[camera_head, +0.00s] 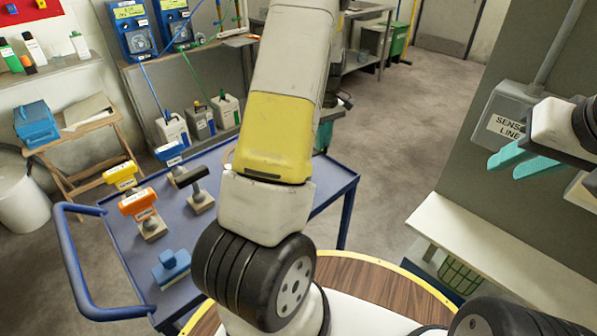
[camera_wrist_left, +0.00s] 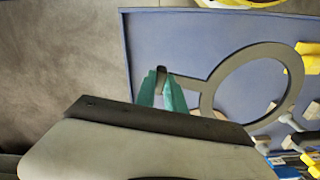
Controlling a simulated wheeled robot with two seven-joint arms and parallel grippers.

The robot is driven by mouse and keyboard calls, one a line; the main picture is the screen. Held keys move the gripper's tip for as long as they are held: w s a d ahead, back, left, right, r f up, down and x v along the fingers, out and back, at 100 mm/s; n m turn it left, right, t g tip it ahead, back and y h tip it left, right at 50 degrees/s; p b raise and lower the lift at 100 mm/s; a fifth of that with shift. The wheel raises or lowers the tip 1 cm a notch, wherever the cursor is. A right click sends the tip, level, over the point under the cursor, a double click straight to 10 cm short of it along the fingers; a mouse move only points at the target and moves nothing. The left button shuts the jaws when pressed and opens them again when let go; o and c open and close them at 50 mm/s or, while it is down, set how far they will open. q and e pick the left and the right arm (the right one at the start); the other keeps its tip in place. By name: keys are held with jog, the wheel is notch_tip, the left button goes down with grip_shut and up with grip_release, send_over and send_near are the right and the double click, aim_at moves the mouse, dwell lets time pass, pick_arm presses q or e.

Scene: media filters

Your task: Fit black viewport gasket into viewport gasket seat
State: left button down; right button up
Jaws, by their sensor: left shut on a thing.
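The black viewport gasket (camera_wrist_left: 207,98) is a flat dark ring with a tab on its left side in the left wrist view. My left gripper (camera_wrist_left: 161,76) is shut on that tab with its green fingers. The ring is above the blue cart top, whose surface shows through its opening. In the head view I cannot make out the left gripper or the gasket; my own arm covers the middle. My right gripper (camera_head: 518,162) is at the right edge with its teal fingers apart and nothing seen between them. I cannot identify the viewport gasket seat in either view.
A blue cart (camera_head: 238,160) carries several handled pieces, among them an orange one (camera_head: 138,201) and a blue one (camera_head: 171,266). A pale ledge (camera_head: 490,250) and a grey box (camera_head: 508,122) line the right wall. Open floor (camera_head: 400,130) lies beyond the cart.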

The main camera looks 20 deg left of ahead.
pick_arm(q)
jog(key=shift+w+a+r+n, duration=0.3)
jog(key=shift+w+a+n, duration=0.2)
jog(key=shift+n, duration=0.1)
jog(key=shift+w+a+r+n, duration=0.25)
jog(key=shift+w+a+n, duration=0.15)
jog(key=shift+w+n, duration=0.15)
notch_tip(320, 180, down, 10)
jog(key=shift+s+r, duration=0.1)
jog(key=shift+r, duration=0.05)
jog(key=c, duration=1.4)
grip_release()
